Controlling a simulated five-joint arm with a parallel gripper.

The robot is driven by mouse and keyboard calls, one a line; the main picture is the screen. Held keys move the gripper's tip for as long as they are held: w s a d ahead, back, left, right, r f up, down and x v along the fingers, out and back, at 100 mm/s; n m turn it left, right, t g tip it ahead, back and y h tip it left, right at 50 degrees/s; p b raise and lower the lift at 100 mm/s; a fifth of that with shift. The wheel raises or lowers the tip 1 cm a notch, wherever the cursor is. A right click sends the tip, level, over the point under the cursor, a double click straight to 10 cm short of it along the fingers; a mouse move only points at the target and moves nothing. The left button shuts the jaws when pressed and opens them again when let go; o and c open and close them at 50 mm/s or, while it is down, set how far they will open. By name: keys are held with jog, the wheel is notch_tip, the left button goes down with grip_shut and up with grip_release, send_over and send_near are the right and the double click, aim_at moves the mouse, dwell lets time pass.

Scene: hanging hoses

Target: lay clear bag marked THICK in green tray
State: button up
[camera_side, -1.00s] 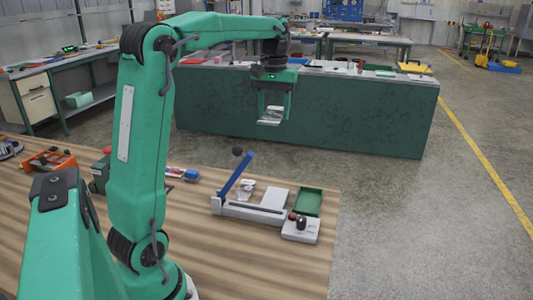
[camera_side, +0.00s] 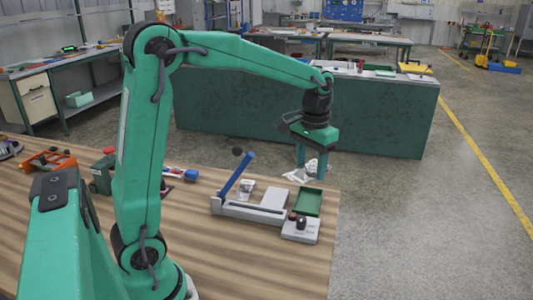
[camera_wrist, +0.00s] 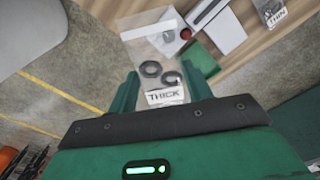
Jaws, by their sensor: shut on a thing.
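My gripper (camera_side: 311,166) points down above the far edge of the wooden table, behind the green tray (camera_side: 308,203). It is shut on the clear bag marked THICK (camera_side: 299,175), which hangs out to the left of the fingers in the side view. In the wrist view the bag (camera_wrist: 147,43) lies between the fingers with its THICK label near my gripper and dark rings inside. The tray is partly visible beyond the bag in the wrist view (camera_wrist: 203,62). The tray looks empty in the side view.
A grey device with a blue lever (camera_side: 233,176) stands left of the tray, and a control box with a red button (camera_side: 299,231) stands in front of it. Another clear bag marked THIN (camera_wrist: 275,13) lies behind the device. The table's right front is clear.

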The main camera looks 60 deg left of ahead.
jog(key=d, duration=0.1)
jog(key=d+f+m, duration=0.1)
jog(key=s+d+f+m, duration=0.1)
jog(key=d, duration=0.1)
jog(key=shift+f, duration=0.25)
jog(key=shift+w, duration=0.1)
jog(key=n, duration=0.9)
send_over(308, 201)
notch_tip(308, 201, down, 13)
jog(key=shift+d+r, duration=0.1)
jog(key=shift+f, duration=2.05)
jog(key=shift+f, duration=0.45)
